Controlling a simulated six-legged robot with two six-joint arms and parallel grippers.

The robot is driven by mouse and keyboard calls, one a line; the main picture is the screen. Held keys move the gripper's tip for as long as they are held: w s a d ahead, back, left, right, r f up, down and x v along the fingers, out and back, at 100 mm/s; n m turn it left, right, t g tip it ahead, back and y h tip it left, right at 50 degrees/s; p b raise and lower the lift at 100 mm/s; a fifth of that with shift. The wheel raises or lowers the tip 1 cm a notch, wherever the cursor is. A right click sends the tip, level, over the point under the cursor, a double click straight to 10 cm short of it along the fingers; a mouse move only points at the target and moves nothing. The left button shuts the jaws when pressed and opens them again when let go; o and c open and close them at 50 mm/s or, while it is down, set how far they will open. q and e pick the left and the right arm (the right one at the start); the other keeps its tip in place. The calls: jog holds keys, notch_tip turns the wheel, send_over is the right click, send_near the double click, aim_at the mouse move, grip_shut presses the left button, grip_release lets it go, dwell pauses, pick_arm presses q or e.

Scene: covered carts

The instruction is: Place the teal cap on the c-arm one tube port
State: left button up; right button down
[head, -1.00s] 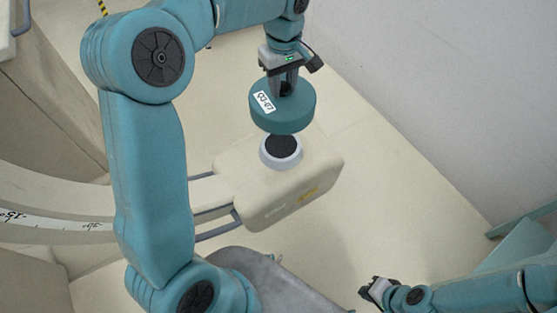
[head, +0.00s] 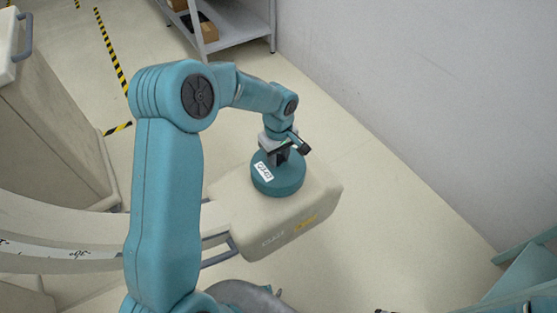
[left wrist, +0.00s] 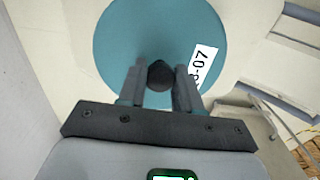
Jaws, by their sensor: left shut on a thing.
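The teal cap (head: 278,175), a round disc with a white label, sits over the top of the cream c-arm tube housing (head: 318,205) in the head view. My left gripper (head: 279,158) is above it, shut on its dark central knob. The left wrist view shows the cap (left wrist: 125,40) with the knob between the two fingers of my left gripper (left wrist: 160,78). The tube port is hidden under the cap; I cannot tell if the cap is fully seated. Only a dark sliver of my right gripper (head: 382,311) shows at the bottom edge.
The curved c-arm (head: 60,225) runs left from the housing, with a grey handle bar (head: 222,255) beside it. A large cream cabinet (head: 55,120) stands at left. A grey shelf (head: 235,30) with boxes is at the back. The floor right of the housing is clear, up to the wall.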

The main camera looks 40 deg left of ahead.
pick_arm(q)
notch_tip(320, 180, down, 2)
jog(key=shift+w, duration=0.1)
jog(key=shift+r, duration=0.1)
jog(key=o, duration=1.1)
jog(key=shift+f, duration=0.2)
jog(key=shift+r, duration=0.2)
notch_tip(320, 180, up, 12)
jog(key=shift+p, duration=0.45)
